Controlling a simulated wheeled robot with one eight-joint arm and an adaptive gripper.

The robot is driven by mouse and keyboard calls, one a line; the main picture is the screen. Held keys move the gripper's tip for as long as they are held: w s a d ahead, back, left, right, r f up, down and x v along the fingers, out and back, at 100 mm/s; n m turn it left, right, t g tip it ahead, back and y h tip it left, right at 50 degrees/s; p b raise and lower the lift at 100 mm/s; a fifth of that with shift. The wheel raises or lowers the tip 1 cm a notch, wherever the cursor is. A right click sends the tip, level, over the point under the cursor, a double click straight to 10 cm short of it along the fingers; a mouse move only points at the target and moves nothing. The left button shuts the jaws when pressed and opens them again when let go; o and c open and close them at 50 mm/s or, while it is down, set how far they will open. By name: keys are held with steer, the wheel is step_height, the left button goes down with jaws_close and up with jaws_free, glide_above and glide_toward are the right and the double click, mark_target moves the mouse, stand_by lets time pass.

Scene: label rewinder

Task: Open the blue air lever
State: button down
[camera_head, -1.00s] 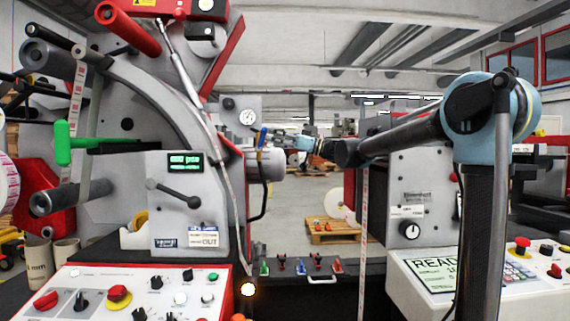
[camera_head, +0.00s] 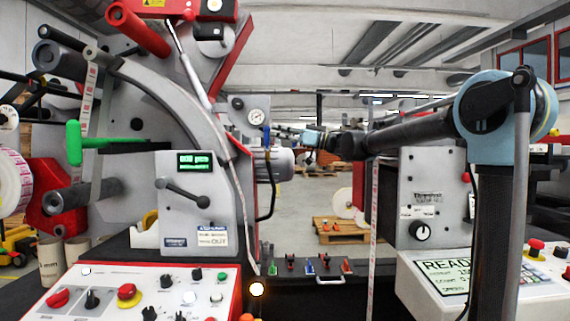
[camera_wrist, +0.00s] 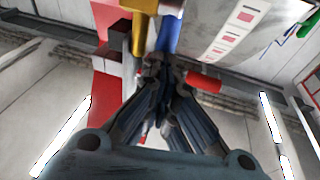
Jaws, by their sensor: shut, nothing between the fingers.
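The blue air lever (camera_head: 266,137) stands upright beside a round pressure gauge on the left machine. In the wrist view a blue piece that looks like the lever (camera_wrist: 168,36) is just beyond the fingertips, next to a brass-coloured part. My gripper (camera_wrist: 160,84) is shut with its dark fingers together and nothing held. In the head view my gripper (camera_head: 282,131) is small and just right of the lever. Whether the fingertips touch the lever cannot be told.
In the wrist view a red cylinder (camera_wrist: 203,82) lies close right of the fingers. A row of small coloured levers (camera_head: 308,266) is lower down. Open floor shows behind.

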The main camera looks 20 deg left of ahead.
steer(key=shift+a+r, duration=0.1)
steer(key=shift+r, duration=0.05)
step_height(320, 180, up, 10)
stand_by(0.6)
steer(key=shift+f, duration=0.2)
